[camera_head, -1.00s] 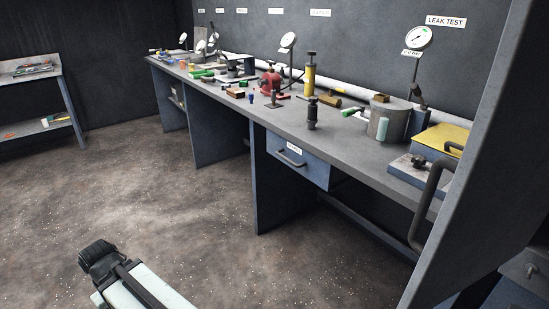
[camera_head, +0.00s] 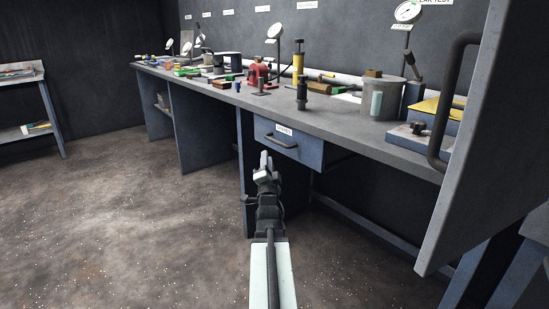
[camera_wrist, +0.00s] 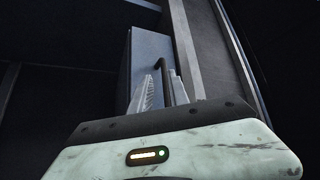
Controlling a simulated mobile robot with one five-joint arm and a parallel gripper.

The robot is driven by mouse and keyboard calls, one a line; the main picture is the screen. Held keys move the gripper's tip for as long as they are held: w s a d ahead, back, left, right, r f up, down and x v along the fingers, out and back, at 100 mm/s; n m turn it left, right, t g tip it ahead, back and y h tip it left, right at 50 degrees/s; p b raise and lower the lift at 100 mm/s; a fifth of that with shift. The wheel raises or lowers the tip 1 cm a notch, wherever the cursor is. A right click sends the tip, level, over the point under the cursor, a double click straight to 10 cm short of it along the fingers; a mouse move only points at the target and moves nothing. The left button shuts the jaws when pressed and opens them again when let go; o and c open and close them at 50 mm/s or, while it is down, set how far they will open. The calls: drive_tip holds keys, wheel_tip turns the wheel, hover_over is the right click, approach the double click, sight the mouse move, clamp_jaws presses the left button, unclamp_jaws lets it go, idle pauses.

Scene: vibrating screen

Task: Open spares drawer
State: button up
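The drawer (camera_head: 309,153) is a blue box front with a white label, hung under the grey workbench top. It looks closed. Its dark bar handle (camera_head: 281,142) runs across the front. My gripper (camera_head: 265,160) is in front of the drawer, a little below and left of the handle in the head view. In the wrist view, the drawer front (camera_wrist: 150,48) and handle (camera_wrist: 164,67) appear turned on their side. There my gripper (camera_wrist: 163,90) has its two fingers apart, with the handle's end in line with the gap. I cannot tell whether they touch it. The label is too small to read.
The workbench (camera_head: 345,133) carries gauges, a grey pot (camera_head: 378,98), a yellow cylinder (camera_head: 298,68) and small parts. A grey panel with a large handle (camera_head: 452,95) stands at the right. A shelf unit (camera_head: 35,107) is far left. The floor (camera_head: 130,220) is open.

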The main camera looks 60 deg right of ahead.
sight(276, 142)
drive_tip(key=shift+m+h, duration=0.6)
drive_tip(key=d+r+p, duration=0.1)
drive_tip(key=d, duration=0.1)
drive_tip(key=d+r+p, duration=0.1)
drive_tip(key=d+r, duration=0.1)
drive_tip(key=d, duration=0.1)
drive_tip(key=w+d+r+p, duration=0.1)
drive_tip(key=d, duration=0.1)
drive_tip(key=shift+d+r, duration=0.2)
drive_tip(key=shift+r, duration=0.05)
clamp_jaws()
drive_tip(key=shift+a, duration=0.1)
idle(0.5)
drive_tip(key=shift+s+a, duration=0.1)
drive_tip(key=shift+a, duration=0.05)
